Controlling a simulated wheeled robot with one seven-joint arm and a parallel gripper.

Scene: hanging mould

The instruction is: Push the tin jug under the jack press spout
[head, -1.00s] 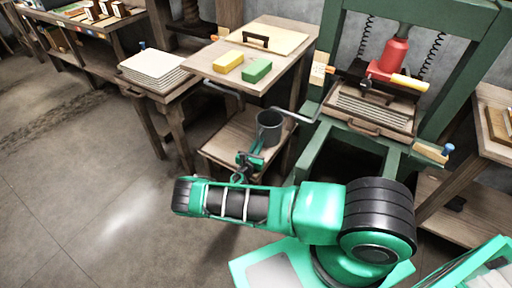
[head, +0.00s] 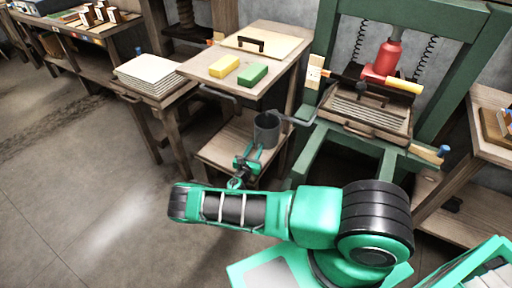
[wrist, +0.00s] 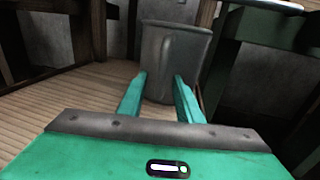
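The tin jug (head: 267,131), a dark grey upright vessel, stands on the low wooden shelf between the side table and the press. In the wrist view the jug (wrist: 174,58) is upright, straight ahead of my gripper. My gripper (head: 253,154) is low at the jug's near side. Its two green fingers (wrist: 160,86) are apart, with the jug's lower part between or just beyond the tips; contact is unclear. The green-framed jack press (head: 325,62) holds a red jack (head: 386,62) above a tray (head: 369,112). A grey spout-like piece (head: 300,118) juts from its left, close to the jug's rim.
The side table (head: 282,68) bears a yellow block (head: 224,66), a green block (head: 252,75) and a handled board. A sheet stack (head: 150,72) is on a bench to the left. Press legs bound the right. Open floor (head: 90,180) lies at left.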

